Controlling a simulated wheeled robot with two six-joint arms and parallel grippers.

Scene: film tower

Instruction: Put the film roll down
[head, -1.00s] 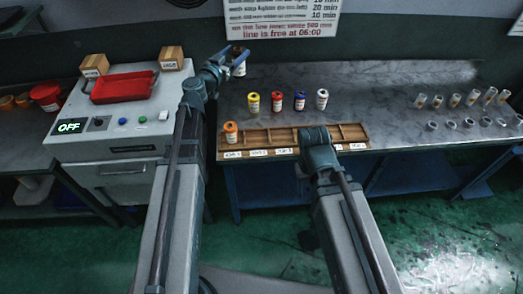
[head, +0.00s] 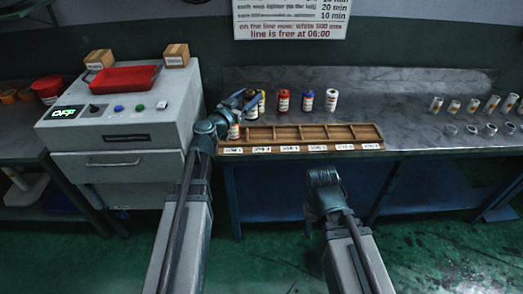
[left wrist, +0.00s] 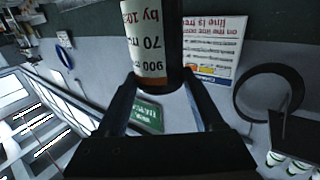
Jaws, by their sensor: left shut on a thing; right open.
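My left gripper (head: 246,104) is shut on a film roll. In the left wrist view the roll (left wrist: 147,42) sits between the fingers, with a white printed label and a brown band at its end. In the head view my gripper mostly hides it, just above the left end of the wooden rack (head: 290,146). I cannot tell whether it touches anything. Another roll with a white label (head: 234,131) shows at the rack's leftmost compartment, partly covered by my arm. My right gripper (head: 323,178) is open and empty in front of the bench edge.
The rack's other compartments look empty. A grey machine (head: 120,125) with a red tray (head: 124,79) stands left. Small containers (head: 471,107) stand right.

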